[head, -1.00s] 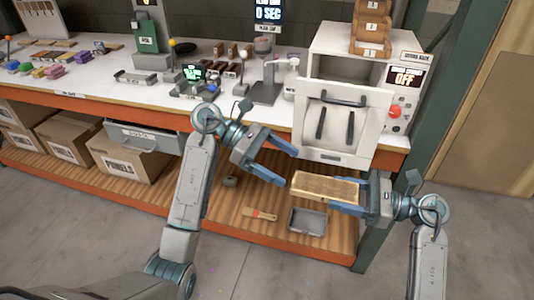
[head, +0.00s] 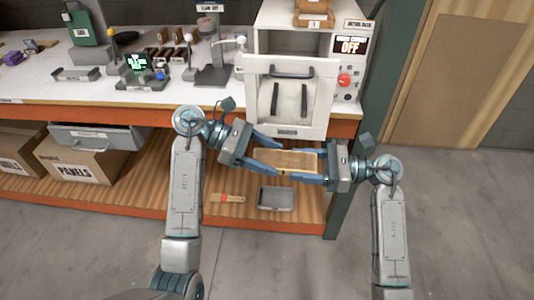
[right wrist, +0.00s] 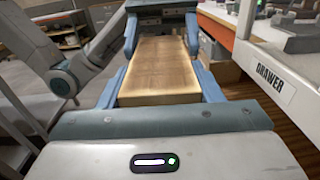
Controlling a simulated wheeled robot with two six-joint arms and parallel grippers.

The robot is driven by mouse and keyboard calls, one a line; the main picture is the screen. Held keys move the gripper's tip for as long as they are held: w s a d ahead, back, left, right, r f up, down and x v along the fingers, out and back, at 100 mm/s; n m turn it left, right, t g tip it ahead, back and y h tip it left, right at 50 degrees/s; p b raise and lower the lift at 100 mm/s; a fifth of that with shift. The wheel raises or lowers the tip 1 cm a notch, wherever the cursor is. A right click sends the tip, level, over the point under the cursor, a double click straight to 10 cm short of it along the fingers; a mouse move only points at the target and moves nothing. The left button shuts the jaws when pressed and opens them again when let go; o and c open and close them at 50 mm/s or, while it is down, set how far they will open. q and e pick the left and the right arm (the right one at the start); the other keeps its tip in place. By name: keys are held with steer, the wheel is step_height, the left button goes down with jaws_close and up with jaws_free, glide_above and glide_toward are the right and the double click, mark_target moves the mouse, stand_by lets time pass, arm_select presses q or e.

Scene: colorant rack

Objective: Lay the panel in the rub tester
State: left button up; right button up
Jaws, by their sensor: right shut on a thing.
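The panel is a flat tan wooden board (head: 286,161), held level in front of the bench, also seen in the right wrist view (right wrist: 157,66). My right gripper (head: 312,165) is shut on its right end. My left gripper (head: 272,153) is open, its fingers on either side of the panel's left end; whether they touch it is hard to tell. In the right wrist view my left gripper (right wrist: 161,28) faces me across the panel's far end. A device with a green display (head: 138,62) on the bench may be the rub tester; no label on it is readable.
The lower shelf holds a grey tray (head: 276,198), a red-tipped brush (head: 228,198) and a PANELS box (head: 80,165). Floor in front is clear.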

arm_select(q)
steer(key=shift+w, duration=0.1)
steer(key=c, duration=0.4)
arm_select(e)
steer(key=shift+s, duration=0.2)
arm_select(q)
steer(key=shift+c, duration=0.3)
arm_select(e)
steer(key=o, duration=1.1)
steer(key=shift+d, duration=0.1)
